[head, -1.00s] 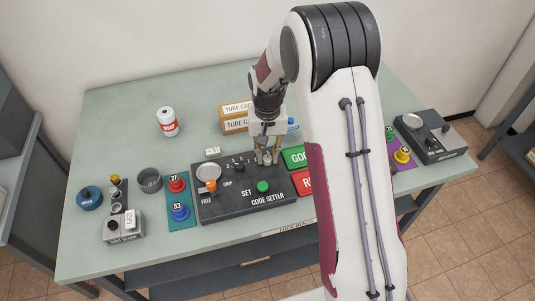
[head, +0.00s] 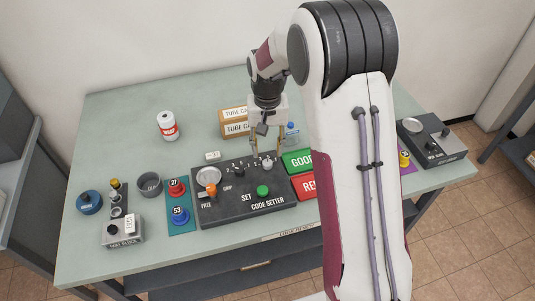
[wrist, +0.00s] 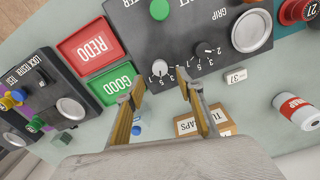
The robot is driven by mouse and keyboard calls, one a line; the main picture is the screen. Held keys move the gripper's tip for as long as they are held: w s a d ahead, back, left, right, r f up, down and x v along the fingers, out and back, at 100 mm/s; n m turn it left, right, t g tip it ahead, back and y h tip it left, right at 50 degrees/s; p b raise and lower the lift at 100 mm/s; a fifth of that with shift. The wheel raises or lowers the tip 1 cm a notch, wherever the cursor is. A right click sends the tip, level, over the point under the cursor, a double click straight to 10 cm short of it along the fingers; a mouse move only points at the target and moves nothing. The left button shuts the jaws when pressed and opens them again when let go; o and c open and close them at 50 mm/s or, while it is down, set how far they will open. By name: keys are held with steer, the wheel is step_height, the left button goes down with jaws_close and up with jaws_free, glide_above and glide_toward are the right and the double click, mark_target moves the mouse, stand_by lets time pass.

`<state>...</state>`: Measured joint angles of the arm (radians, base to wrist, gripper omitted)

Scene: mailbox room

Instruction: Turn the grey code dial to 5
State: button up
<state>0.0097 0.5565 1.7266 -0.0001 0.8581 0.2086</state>
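The grey code dial (head: 267,164) stands on the right part of the dark code setter panel (head: 245,211), beside a darker dial (head: 239,173). In the wrist view the grey dial (wrist: 160,68) shows between and just beyond my fingertips, with small numbers around it. I cannot read for sure which number its pointer faces. My gripper (head: 267,153) is open and empty above the grey dial, with a finger to each side. In the wrist view my open gripper (wrist: 161,83) is apart from the dial.
The panel also has an orange-topped lever (head: 211,187) and a green button (head: 263,190). Green GOOD (head: 297,161) and red REDO (head: 303,186) trays lie to its right, partly behind my arm. A white can (head: 167,126) is at the back left.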

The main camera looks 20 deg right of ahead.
steer(key=shift+r, duration=1.3)
steer(key=shift+s+f+n, duration=0.3)
steer(key=shift+s+f, duration=0.35)
steer(key=shift+s, duration=0.3)
steer(key=s+r+t, duration=0.2)
steer(key=s+r, duration=0.4)
steer(key=s, duration=0.3)
steer(key=s+r+n+t, duration=0.1)
steer(key=s+r, duration=0.5)
steer(key=s, duration=0.3)
steer(key=s+r+n+t, duration=0.1)
steer(key=s+r+t, duration=0.1)
steer(key=s+r, duration=0.4)
steer(key=shift+s+a+r+t, duration=0.3)
steer(key=shift+s+r, duration=0.1)
steer(key=shift+s, duration=1.5)
stand_by(0.4)
